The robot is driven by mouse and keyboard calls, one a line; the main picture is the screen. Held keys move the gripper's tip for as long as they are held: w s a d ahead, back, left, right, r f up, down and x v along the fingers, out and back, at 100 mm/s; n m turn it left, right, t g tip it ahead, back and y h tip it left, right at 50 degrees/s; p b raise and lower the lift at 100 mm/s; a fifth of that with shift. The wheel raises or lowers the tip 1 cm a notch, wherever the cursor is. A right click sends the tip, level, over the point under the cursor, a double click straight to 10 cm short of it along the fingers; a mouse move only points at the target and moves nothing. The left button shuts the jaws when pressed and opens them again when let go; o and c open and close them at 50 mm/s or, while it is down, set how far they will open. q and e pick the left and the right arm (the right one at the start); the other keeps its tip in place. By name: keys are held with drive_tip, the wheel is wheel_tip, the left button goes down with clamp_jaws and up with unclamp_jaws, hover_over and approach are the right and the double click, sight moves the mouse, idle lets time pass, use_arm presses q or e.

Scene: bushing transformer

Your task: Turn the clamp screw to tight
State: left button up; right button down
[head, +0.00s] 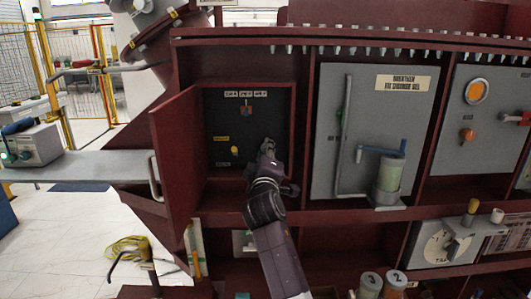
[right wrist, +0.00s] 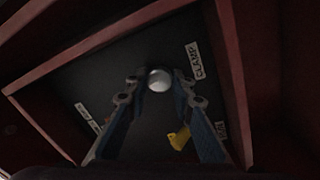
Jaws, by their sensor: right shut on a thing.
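The clamp screw (right wrist: 159,80) shows in the right wrist view as a pale round head beside a label reading CLAMP (right wrist: 195,60). My right gripper (right wrist: 156,86) has its two fingers on either side of this head and is shut on it. In the head view my right gripper (head: 268,147) reaches into the lower right of an open dark-red box (head: 292,115) and hides the screw. The screw's turn angle cannot be told. My left gripper is not in view.
A yellow knob (head: 234,150) sits on the box's dark back panel, left of my gripper. The box door (head: 178,150) stands open on the left. A grey panel (head: 330,100) with a blue-handled lever (head: 380,150) stands to the right.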

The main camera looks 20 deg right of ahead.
drive_tip(key=shift+f, duration=0.1)
drive_tip(key=c, duration=1.7)
unclamp_jaws()
drive_tip(key=shift+o, duration=0.2)
drive_tip(key=v, duration=0.7)
drive_tip(key=shift+s, duration=0.25)
drive_tip(key=shift+a, duration=0.1)
